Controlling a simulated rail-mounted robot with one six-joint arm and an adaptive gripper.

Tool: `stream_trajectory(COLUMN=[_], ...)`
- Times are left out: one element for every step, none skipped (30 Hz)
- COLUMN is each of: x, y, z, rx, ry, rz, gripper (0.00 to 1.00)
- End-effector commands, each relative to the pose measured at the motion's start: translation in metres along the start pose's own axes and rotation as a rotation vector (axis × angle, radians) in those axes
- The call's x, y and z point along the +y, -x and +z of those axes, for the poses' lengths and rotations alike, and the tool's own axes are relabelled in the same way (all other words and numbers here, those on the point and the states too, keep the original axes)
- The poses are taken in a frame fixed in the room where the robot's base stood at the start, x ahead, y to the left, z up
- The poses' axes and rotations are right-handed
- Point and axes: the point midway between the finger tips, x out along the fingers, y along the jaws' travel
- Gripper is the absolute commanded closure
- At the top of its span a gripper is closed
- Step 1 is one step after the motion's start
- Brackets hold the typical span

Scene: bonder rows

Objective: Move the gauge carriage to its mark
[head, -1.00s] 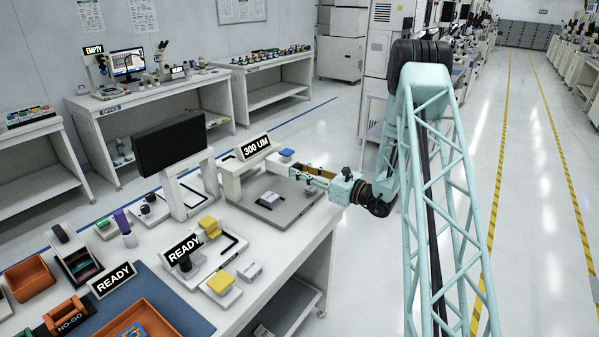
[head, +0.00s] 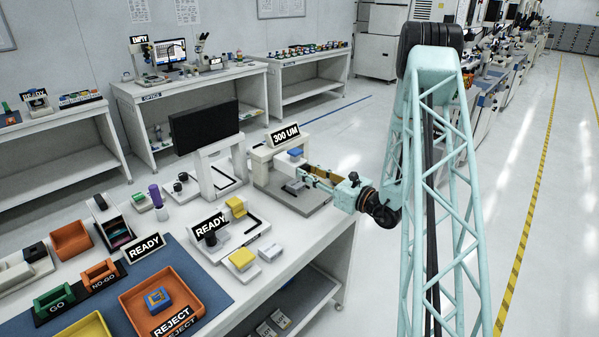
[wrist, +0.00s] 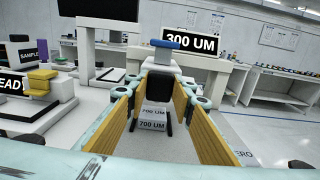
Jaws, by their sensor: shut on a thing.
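The gauge carriage (head: 289,161) is a pale block with a blue top (head: 296,152), standing in front of the gauge's 300 UM sign (head: 286,135). In the wrist view the blue top (wrist: 165,43) shows just below and left of the sign (wrist: 192,42). My gripper (head: 304,172) reaches in from the right and is shut on the carriage. Pale blocks marked 700 UM (wrist: 152,122) show beyond and between the fingers. I cannot make out the mark clearly.
A dark monitor (head: 207,127) stands left of the gauge. A fixture with yellow parts and a READY sign (head: 211,225) is nearer on the bench. An orange REJECT tray (head: 190,285) is at the front. Open floor lies to the right.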

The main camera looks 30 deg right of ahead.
Motion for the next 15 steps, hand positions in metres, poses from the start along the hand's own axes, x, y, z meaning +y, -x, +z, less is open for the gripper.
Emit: stream_trajectory(x=[-0.0011, -0.0018, -0.0022, -0.0023, -0.0022, -0.0020, -0.0017, -0.0014, -0.0011, -0.0008, -0.0006, -0.0004, -0.0002, 0.0000, 0.0001], y=[0.0042, 0.0058, 0.0074, 0.0081, 0.0085, 0.0087, 0.0086, 0.0085, 0.0084, 0.0084, 0.0084, 0.0084, 0.0083, 0.0084, 0.0083], z=[-0.0010, -0.0007, -0.0005, -0.0004, -0.0003, -0.0003, -0.0003, -0.0004, -0.0004, -0.0005, -0.0005, -0.0006, -0.0007, -0.0008, -0.0008], rx=[0.001, 0.001, 0.001, 0.001, 0.001, 0.001, 0.001, 0.001, 0.001, 0.001, 0.001, 0.002, 0.002, 0.002, 0.002], ry=[-0.001, -0.001, 0.000, 0.000, 0.000, 0.000, 0.000, 0.000, 0.000, -0.001, -0.001, -0.001, -0.001, -0.001, -0.002], rz=[-0.007, -0.010, -0.013, -0.014, -0.015, -0.015, -0.015, -0.014, -0.013, -0.013, -0.013, -0.012, -0.012, -0.011, -0.011], gripper=[0.96, 0.96, 0.96, 0.96, 0.96, 0.96, 0.96, 0.96, 0.96, 0.96, 0.96, 0.96, 0.96, 0.75, 0.71])
